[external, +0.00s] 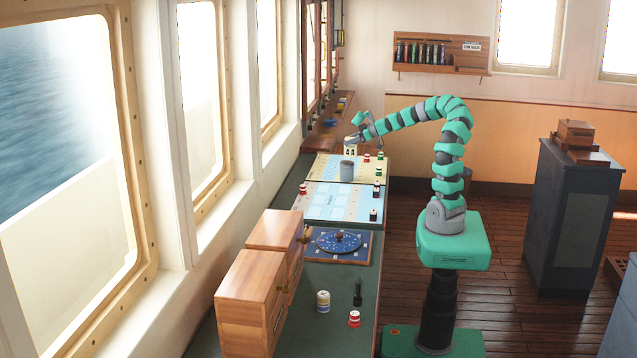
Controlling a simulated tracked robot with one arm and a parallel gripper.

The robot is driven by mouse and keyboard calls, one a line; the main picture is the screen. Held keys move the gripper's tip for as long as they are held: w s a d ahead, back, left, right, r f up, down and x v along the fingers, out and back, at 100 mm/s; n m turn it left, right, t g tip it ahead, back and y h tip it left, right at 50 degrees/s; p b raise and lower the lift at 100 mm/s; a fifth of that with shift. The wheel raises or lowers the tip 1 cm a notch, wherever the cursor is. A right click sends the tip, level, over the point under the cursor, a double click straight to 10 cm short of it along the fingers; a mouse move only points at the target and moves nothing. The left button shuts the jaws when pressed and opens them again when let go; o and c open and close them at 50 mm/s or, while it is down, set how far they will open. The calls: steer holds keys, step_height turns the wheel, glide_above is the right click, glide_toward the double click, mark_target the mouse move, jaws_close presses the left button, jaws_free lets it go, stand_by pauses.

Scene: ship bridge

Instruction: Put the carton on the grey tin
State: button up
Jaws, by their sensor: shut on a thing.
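My gripper (357,139) is at the end of my arm, over the counter. It is shut on the carton (350,151), a small pale block with dark marks, which looks upright. The grey tin (347,172) stands on the charts, directly below the carton in the picture. The carton's lower edge appears at the tin's top rim. I cannot tell whether they touch or whether the carton is a little above or behind the tin.
Small red, white and dark pieces stand around the tin on the yellowish chart (320,167) and blue chart (325,203). Nearer are a blue dial board (338,245), wooden boxes (250,300), a yellow-banded pot (323,301) and a red pot (354,319). Windows line the left.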

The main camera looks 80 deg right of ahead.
mark_target(347, 147)
steer(key=shift+w+d+f, duration=0.15)
steer(key=shift+w+d, duration=0.6)
steer(key=shift+w, duration=0.2)
steer(key=shift+f, duration=1.7)
steer(key=shift+f, duration=0.15)
steer(key=o, duration=1.2)
steer(key=shift+r, duration=0.2)
steer(key=v, duration=1.2)
steer(key=shift+b, duration=0.3)
steer(key=shift+f, duration=0.1)
